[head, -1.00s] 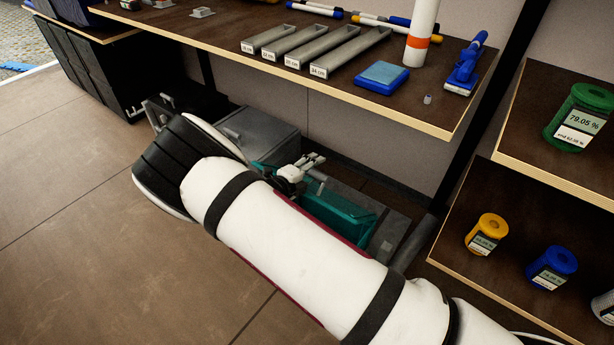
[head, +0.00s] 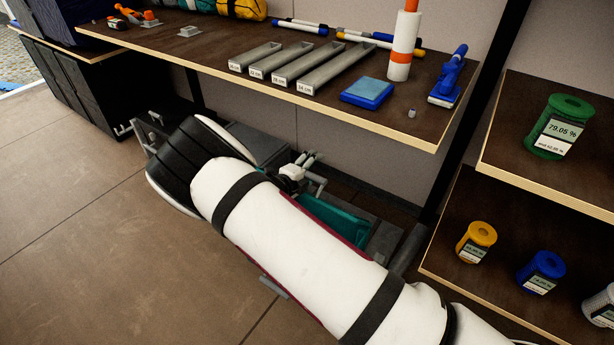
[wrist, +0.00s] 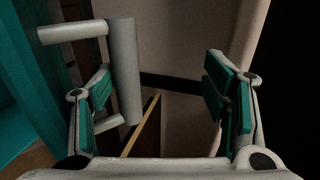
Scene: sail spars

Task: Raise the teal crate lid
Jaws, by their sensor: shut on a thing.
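My gripper (wrist: 165,95) shows in the wrist view with teal pads on both fingers. It is shut on the grey bar handle (wrist: 125,75), whose bar stands beside the left finger, with that finger between its two stems. A teal surface (wrist: 18,85) fills the left edge of that view. In the head view my gripper (head: 308,160) is small, behind my white arm, close to the teal crate (head: 337,219). The crate sits low on the floor under the shelf. My arm hides much of it, and I cannot make out the lid's angle.
A wooden shelf (head: 200,58) with grey trays (head: 322,66) and a blue box (head: 367,92) hangs above the crate. Right shelves hold a green spool (head: 563,125) and a yellow spool (head: 476,241). The floor (head: 80,250) in front is clear.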

